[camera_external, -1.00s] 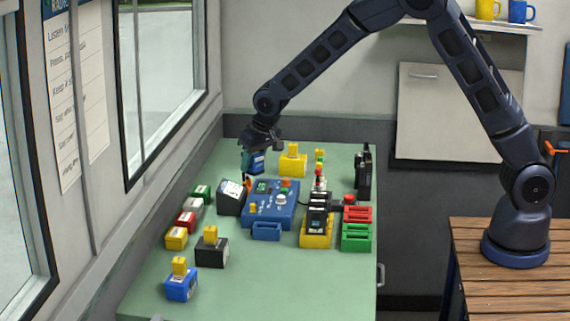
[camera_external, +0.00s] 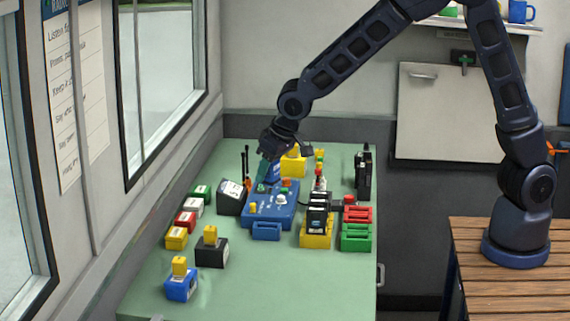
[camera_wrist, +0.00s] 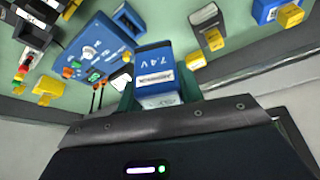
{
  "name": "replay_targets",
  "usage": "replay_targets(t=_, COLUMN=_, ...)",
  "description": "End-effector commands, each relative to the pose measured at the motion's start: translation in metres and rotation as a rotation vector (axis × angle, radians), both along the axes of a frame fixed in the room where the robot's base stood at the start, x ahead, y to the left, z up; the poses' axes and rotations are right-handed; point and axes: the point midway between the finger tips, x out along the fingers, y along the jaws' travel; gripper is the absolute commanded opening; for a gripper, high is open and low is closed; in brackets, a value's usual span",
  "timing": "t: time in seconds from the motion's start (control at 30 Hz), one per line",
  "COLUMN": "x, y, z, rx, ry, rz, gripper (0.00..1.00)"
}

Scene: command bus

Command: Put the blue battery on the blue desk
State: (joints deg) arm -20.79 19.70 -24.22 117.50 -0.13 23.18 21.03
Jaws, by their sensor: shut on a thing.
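In the external view my gripper (camera_external: 268,172) is over the back edge of the blue console, and the battery (camera_external: 274,173) is partly hidden by the fingers. The blue desk (camera_external: 258,212) appears to be this console with buttons and a green display, lying on the green table; it also shows in the wrist view (camera_wrist: 98,45). I cannot tell whether the battery touches it.
A black box (camera_external: 231,197) stands left of the console, with orange-and-black tools (camera_external: 246,170) behind it. A yellow block (camera_external: 293,163) is behind it, and a black radio on a yellow base (camera_external: 317,225) is to the right. The green table's front (camera_external: 250,292) is clear.

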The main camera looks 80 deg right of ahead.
Motion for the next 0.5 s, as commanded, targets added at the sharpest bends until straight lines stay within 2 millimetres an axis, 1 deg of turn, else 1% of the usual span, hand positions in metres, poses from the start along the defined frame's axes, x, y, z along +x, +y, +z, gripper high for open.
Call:
replay_targets(t=0.07, x=-0.006, y=-0.003, z=0.004, rx=0.002, ry=0.0, rz=-0.009, gripper=0.09)
replay_targets(t=0.17, x=-0.009, y=-0.005, z=-0.002, rx=0.002, ry=0.002, rz=-0.016, gripper=0.09)
replay_targets(t=0.27, x=-0.01, y=-0.006, z=-0.019, rx=0.001, ry=0.005, rz=-0.017, gripper=0.09)
replay_targets(t=0.5, x=-0.01, y=-0.006, z=-0.072, rx=0.002, ry=0.004, rz=-0.017, gripper=0.09)
